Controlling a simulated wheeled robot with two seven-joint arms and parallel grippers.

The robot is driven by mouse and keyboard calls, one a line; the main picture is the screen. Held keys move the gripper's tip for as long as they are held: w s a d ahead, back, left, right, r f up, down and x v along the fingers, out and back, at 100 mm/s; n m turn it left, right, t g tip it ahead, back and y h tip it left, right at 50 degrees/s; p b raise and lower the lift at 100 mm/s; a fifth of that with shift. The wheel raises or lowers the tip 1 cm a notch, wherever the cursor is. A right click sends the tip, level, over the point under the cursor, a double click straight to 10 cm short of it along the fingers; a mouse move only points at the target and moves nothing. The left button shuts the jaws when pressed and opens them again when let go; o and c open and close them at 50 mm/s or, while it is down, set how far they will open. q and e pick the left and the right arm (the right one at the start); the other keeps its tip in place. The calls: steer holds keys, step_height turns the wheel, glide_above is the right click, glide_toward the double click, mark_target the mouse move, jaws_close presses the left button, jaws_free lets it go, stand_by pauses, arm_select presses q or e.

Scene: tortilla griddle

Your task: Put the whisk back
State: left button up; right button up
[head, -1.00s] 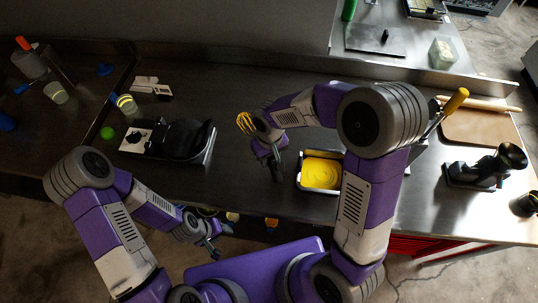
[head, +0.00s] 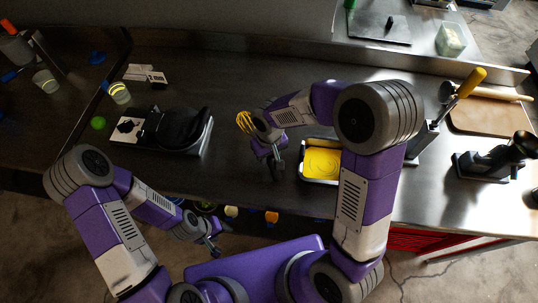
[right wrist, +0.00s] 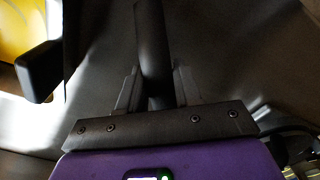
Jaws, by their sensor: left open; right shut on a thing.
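My right gripper (head: 271,160) is above the counter, just left of the yellow-filled tray. It is shut on the dark handle of the whisk, which shows between the fingers in the right wrist view (right wrist: 153,50). The whisk's yellow wire head (head: 245,122) sticks out behind the gripper, on the far left side of my wrist. Some yellow wires also show at the lower right corner of the right wrist view. My left gripper (head: 214,248) is open and empty, low in front of the counter's front edge.
A metal tray (head: 302,174) holds something yellow. A black press (head: 180,130) is at left, and a board (head: 490,116) and dark device (head: 490,160) at right. The counter's middle back is clear.

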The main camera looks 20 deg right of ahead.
steer(key=o, duration=1.1)
steer(key=shift+o, duration=0.2)
step_height(320, 180, up, 8)
steer(key=shift+f+p, duration=0.25)
steer(key=shift+p, duration=0.45)
